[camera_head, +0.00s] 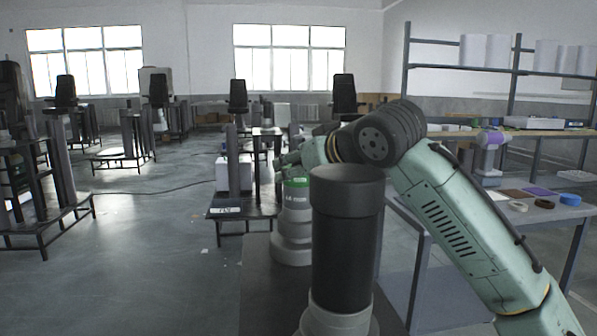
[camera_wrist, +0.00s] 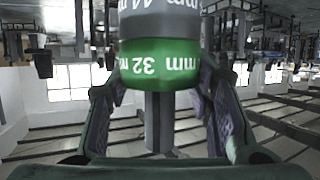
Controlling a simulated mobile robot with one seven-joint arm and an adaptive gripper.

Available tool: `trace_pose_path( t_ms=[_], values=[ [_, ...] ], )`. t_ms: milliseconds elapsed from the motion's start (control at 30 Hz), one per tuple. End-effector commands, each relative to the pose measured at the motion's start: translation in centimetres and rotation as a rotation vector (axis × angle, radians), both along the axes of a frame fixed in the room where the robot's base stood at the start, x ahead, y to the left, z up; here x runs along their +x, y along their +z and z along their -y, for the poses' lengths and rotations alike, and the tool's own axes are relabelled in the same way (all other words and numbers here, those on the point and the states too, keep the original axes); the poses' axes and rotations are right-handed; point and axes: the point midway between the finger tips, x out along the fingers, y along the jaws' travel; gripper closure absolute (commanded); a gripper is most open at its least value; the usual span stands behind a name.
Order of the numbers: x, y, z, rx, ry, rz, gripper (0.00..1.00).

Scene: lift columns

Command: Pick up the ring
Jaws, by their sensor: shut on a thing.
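A green ring with a millimetre label (camera_head: 297,188) is at the top of a pale grey stepped column (camera_head: 293,235) in the head view. In the wrist view the green ring (camera_wrist: 160,76) reads "32 mm" upside down, with a grey lettered section against it. My gripper (camera_wrist: 158,88) is shut on the ring, one finger on each side. In the head view my gripper (camera_head: 284,160) is at the ring's upper end, partly hidden by my arm. I cannot tell whether the ring is apart from the column.
A black cylinder (camera_head: 346,250) on a pale base stands in front, close to my arm. A side table at right holds a pale ring (camera_head: 518,206) and a blue ring (camera_head: 570,199). A low dark bench (camera_head: 240,207) stands behind.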

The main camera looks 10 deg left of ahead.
Motion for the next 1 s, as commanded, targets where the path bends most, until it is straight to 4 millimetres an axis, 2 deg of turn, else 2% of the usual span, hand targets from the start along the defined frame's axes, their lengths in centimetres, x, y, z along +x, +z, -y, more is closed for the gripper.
trace_pose_path(
  t_ms=[167,367,900,1000],
  values=[
    [0.0,0.9,0.0,0.001,0.0,0.001,0.87],
    [0.0,3.7,-0.1,0.002,0.001,0.002,0.87],
    [-0.1,14.7,-0.1,0.003,0.001,0.001,0.87],
    [0.0,16.3,-0.1,0.001,0.001,0.0,0.87]
  ],
)
